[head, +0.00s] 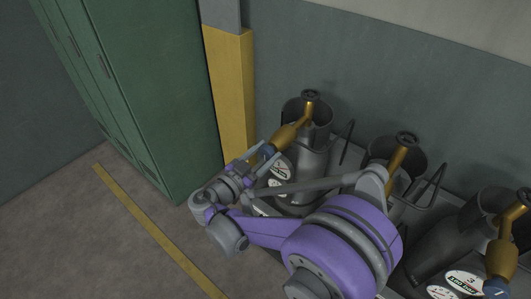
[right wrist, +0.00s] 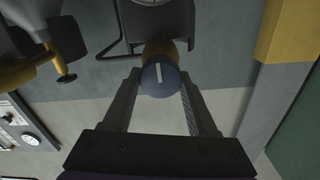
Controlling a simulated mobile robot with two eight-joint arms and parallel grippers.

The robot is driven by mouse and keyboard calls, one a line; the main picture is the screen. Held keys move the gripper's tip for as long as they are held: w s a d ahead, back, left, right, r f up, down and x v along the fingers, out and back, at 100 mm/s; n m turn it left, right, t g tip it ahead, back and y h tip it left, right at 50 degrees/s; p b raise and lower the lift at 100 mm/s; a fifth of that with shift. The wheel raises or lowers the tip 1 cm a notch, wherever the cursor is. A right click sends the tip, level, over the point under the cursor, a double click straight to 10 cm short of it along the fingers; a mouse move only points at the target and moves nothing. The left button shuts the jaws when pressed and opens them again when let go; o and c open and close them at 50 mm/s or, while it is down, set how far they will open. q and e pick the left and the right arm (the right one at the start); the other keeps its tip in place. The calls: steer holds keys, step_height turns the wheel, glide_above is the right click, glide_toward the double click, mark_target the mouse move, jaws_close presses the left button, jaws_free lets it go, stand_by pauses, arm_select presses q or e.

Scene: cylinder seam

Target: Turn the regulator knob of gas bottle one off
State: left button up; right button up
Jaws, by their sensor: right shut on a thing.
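The leftmost gas bottle (head: 312,158) is dark grey, with a brass valve and regulator (head: 285,136). Its blue regulator knob (head: 268,150) is partly hidden by my right gripper (head: 262,156). In the right wrist view the knob (right wrist: 160,79) shows face-on, with a white pointer line nearly upright in the picture. My right gripper (right wrist: 160,90) has one finger on each side of the knob and is shut on it. The bottle's label (head: 281,170) is partly covered and I cannot read its number. My left gripper is not in view.
A middle bottle (head: 408,170) and a right bottle (head: 445,245), labelled 3, stand along the wall. The right one has a blue knob (head: 496,287). A yellow post (head: 232,95) and green lockers (head: 165,90) stand left. The floor in front of the lockers is clear.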

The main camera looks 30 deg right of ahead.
steer(key=n, duration=0.4)
steer(key=shift+w+b, duration=0.1)
steer(key=shift+b, duration=0.25)
steer(key=n, duration=0.5)
steer(key=shift+w+b, duration=0.1)
steer(key=shift+b, duration=0.2)
steer(key=n, duration=0.4)
steer(key=shift+a+f+n+b, duration=0.1)
steer(key=shift+f+n+b, duration=0.05)
steer(key=shift+n+b, duration=0.2)
steer(key=n, duration=0.4)
steer(key=shift+f+b, duration=0.1)
steer(key=shift+b, duration=0.2)
steer(key=n, duration=0.5)
steer(key=shift+f+b, duration=0.1)
steer(key=shift+b, duration=0.25)
steer(key=n, duration=0.4)
steer(key=shift+f+b, duration=0.1)
steer(key=shift+b, duration=0.2)
steer(key=n, duration=0.5)
steer(key=shift+f+n+b, duration=0.1)
steer(key=shift+n+b, duration=0.35)
steer(key=shift+n, duration=1.4)
